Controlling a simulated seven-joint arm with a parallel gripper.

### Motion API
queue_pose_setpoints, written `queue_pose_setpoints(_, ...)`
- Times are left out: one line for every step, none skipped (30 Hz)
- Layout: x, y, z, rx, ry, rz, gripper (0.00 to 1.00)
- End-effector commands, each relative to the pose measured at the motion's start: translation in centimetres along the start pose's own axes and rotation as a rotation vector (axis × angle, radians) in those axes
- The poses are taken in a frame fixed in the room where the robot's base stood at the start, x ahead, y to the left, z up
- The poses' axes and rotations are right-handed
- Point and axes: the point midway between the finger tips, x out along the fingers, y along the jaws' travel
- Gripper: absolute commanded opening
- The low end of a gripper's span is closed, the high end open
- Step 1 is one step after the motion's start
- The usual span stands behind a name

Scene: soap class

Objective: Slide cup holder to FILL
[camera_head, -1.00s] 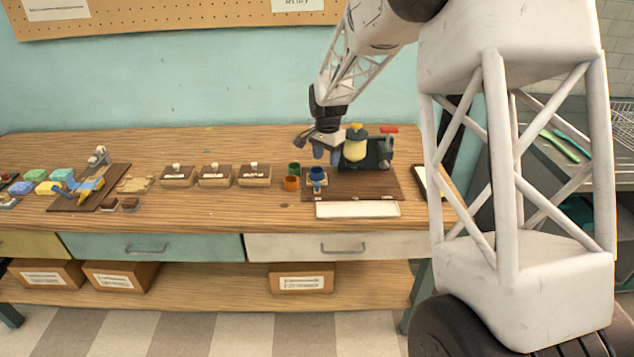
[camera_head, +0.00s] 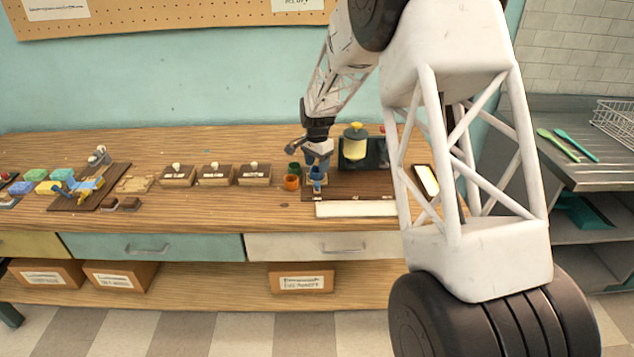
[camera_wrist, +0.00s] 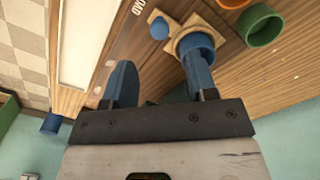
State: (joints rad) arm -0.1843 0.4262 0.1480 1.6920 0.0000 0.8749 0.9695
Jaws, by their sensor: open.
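The cup holder is a small pale wooden block with a blue cup (camera_head: 316,173) in it, on the dark wooden board (camera_head: 345,188). In the wrist view the holder (camera_wrist: 213,37) has a round hole around the blue cup (camera_wrist: 194,41) and a blue knob (camera_wrist: 159,28) at one end. My gripper (camera_head: 318,158) is open above the holder. In the wrist view its two blue fingers (camera_wrist: 158,68) are spread and empty; one overlaps the cup's edge, and I cannot tell whether they touch. Upside-down letters are partly visible on the board beside the knob. FILL is not legible.
A yellow dispenser (camera_head: 355,147) stands right of my gripper at the board's back. An orange cup (camera_head: 291,182) and a green cup (camera_head: 294,168) stand just left of the board. A white strip (camera_head: 356,209) lies in front. Several wooden boxes (camera_head: 216,175) stand farther left.

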Motion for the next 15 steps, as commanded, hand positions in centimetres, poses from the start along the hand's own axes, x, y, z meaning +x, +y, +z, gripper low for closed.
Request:
queue_pose_setpoints(0.3,0.0,0.0,0.0,-0.001,0.001,0.52)
queue_pose_setpoints(0.5,0.0,0.0,0.0,-0.001,0.001,0.52)
queue_pose_setpoints(0.9,0.0,0.0,0.0,-0.001,0.002,0.52)
queue_pose_setpoints(1.1,0.0,0.0,0.0,-0.001,0.002,0.52)
queue_pose_setpoints(1.4,0.0,0.0,0.0,-0.002,0.002,0.52)
queue_pose_setpoints(1.8,0.0,0.0,0.0,-0.002,0.002,0.52)
queue_pose_setpoints(2.1,0.0,0.0,0.0,-0.001,0.002,0.52)
queue_pose_setpoints(2.5,0.0,0.0,0.0,-0.001,0.002,0.52)
queue_pose_setpoints(3.0,0.0,0.0,0.0,-0.001,0.001,0.52)
queue_pose_setpoints(3.3,0.0,0.0,0.0,-0.001,0.002,0.52)
queue_pose_setpoints(3.7,0.0,0.0,0.0,-0.002,0.002,0.52)
queue_pose_setpoints(4.2,0.1,0.0,0.0,-0.002,0.002,0.52)
queue_pose_setpoints(4.6,0.1,0.0,0.0,-0.002,0.002,0.52)
queue_pose_setpoints(5.0,0.1,0.0,0.0,-0.001,0.002,0.52)
queue_pose_setpoints(5.4,0.1,0.0,0.0,-0.001,0.002,0.52)
